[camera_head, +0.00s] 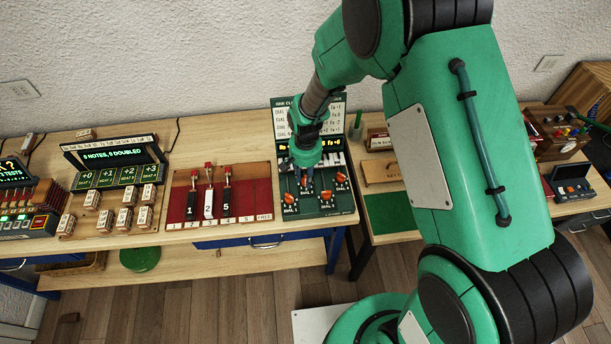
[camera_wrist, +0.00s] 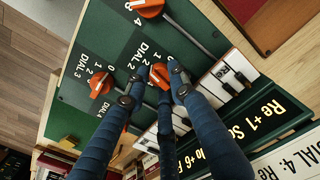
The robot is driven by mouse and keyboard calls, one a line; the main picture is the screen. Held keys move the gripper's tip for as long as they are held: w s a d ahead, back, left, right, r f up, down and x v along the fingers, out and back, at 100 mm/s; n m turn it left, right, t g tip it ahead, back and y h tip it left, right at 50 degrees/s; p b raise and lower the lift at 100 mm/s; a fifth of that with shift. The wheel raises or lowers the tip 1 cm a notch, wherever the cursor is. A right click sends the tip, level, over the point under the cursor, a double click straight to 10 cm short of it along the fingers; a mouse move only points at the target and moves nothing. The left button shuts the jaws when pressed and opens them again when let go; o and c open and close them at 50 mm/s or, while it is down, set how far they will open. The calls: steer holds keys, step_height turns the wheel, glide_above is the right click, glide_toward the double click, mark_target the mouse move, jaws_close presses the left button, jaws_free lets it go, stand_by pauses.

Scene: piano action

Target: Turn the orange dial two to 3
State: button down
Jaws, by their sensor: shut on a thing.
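The orange dial two (camera_wrist: 160,76), beside the printed label DIAL 2, sits on a dark green panel (camera_wrist: 115,32) in the wrist view. My gripper (camera_wrist: 158,69) is shut on it, with one blue finger on each side. I cannot read where its pointer stands, as the fingers cover part of the dial and its scale. In the head view my gripper (camera_head: 304,178) reaches down to the panel from the back.
An orange dial (camera_wrist: 100,83) by the label DIAL 3 is close to my left finger. Another orange dial (camera_wrist: 147,7) is at the top. Piano keys (camera_wrist: 228,78) and a lit display (camera_wrist: 250,120) adjoin.

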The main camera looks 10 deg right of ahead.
mark_target(305, 178)
steer(key=n, duration=0.5)
steer(key=shift+n+p, duration=0.3)
steer(key=shift+p, duration=0.1)
steer(key=n, duration=0.5)
steer(key=shift+p, duration=0.3)
steer(key=shift+n, duration=0.3)
steer(key=c, duration=1.7)
jaws_free()
steer(key=shift+c, duration=0.2)
steer(key=shift+r, duration=0.15)
step_height(305, 178, up, 12)
